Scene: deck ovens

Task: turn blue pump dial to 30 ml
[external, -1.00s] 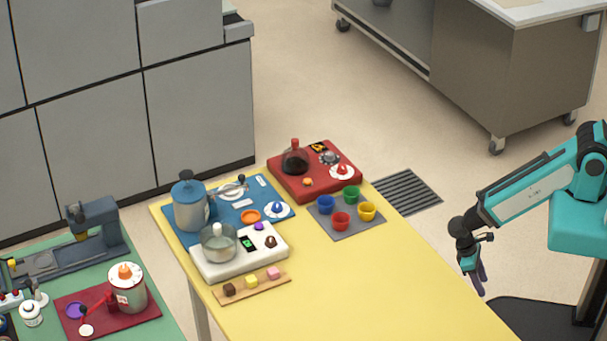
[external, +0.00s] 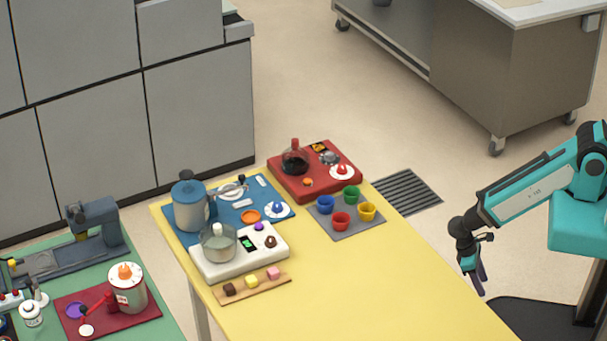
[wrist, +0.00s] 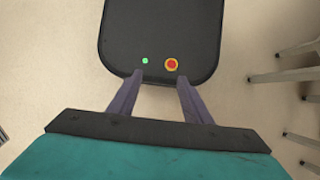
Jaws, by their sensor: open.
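The blue pump dial (external: 277,208) is a small blue knob on a round white plate. A blue-grey canister (external: 189,204) stands on the same mat. My gripper (external: 481,281) hangs to the right of the yellow table, far from the dial, pointing down. In the wrist view my gripper (wrist: 160,82) is open and empty, with my dark base below it.
A red board (external: 285,190) with a flask and red dial stands behind the blue mat. Several coloured cups stand on a grey mat (external: 352,232). A white device (external: 222,268) with a glass pot is in front. The near part of the yellow table (external: 400,290) is clear.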

